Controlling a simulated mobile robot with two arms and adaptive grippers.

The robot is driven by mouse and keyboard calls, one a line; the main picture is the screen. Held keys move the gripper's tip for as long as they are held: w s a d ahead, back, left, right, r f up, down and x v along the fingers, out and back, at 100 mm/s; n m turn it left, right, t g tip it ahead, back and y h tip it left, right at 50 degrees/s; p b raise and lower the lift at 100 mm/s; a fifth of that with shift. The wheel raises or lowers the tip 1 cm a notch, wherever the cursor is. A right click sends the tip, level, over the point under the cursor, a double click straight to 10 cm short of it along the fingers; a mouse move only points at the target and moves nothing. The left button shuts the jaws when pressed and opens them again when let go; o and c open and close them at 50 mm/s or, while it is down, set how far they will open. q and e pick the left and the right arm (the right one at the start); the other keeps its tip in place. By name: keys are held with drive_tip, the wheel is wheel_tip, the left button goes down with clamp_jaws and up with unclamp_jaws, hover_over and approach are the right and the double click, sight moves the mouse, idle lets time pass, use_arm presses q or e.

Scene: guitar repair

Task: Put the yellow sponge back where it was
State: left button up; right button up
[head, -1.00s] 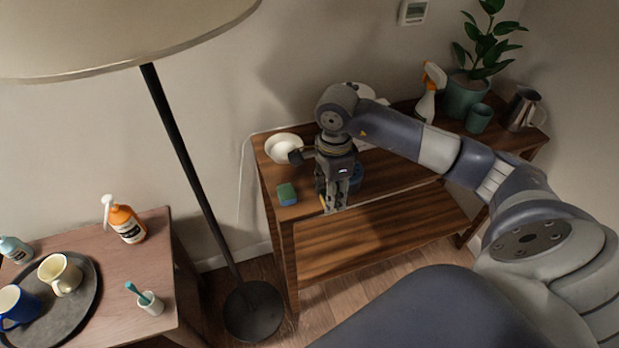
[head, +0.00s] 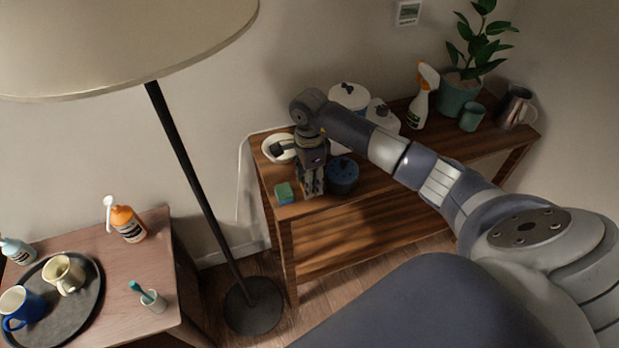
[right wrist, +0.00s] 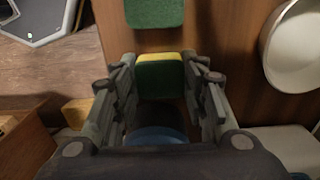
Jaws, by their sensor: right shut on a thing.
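The yellow sponge (right wrist: 160,75), with a green face and a yellow edge, sits between the fingers of my right gripper (right wrist: 162,90) in the right wrist view. The fingers are shut on it. In the head view my right gripper (head: 313,190) points down over the left end of the wooden shelf table (head: 370,190), and its fingers hide most of the sponge. A second sponge, green on top with a blue side (head: 284,193), lies on the tabletop just left of the gripper. It also shows in the right wrist view (right wrist: 155,12), apart from the held sponge. My left gripper is not in view.
A dark blue pot (head: 343,176) stands close right of the gripper. A white bowl (head: 276,149) is behind it. White lidded containers (head: 349,97), a spray bottle (head: 421,98) and a plant (head: 459,92) stand farther right. A lamp pole (head: 190,170) rises at the left.

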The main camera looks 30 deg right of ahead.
drive_tip(key=shift+f, duration=0.2)
drive_tip(key=o, duration=0.9)
drive_tip(key=shift+o, duration=0.2)
drive_tip(key=shift+r, duration=0.1)
drive_tip(key=shift+r, duration=0.35)
wheel_tip(320, 180, up, 12)
drive_tip(key=b, duration=0.2)
drive_tip(key=shift+f, duration=0.2)
